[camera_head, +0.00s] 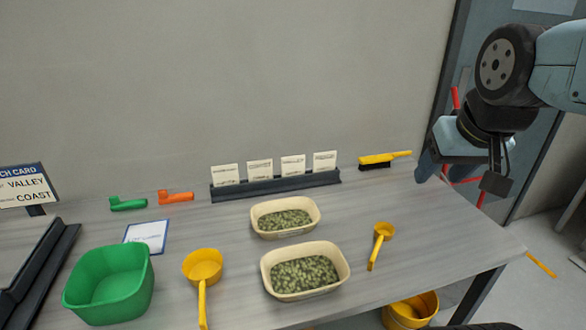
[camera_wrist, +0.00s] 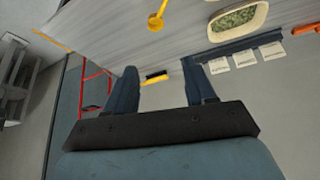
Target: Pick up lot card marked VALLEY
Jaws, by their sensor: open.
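Several white lot cards stand upright in a dark slotted rack (camera_head: 275,187) at the back of the table, including a far-left card (camera_head: 225,174) and a far-right card (camera_head: 325,161). Their print is too small to read, so I cannot tell which is marked VALLEY. The rack (camera_wrist: 250,41) and cards (camera_wrist: 272,52) also show in the wrist view. A sign (camera_head: 24,187) at the left reads VALLEY and COAST.
Two cream trays (camera_head: 285,231) (camera_head: 268,275) of green pellets stand before the rack. A yellow brush (camera_head: 383,160) lies right of it. Yellow scoops (camera_head: 203,268) (camera_head: 381,238), a green tub (camera_head: 110,285), green (camera_head: 128,204) and orange (camera_head: 176,197) tools and a blue-edged sheet (camera_head: 147,235) lie around.

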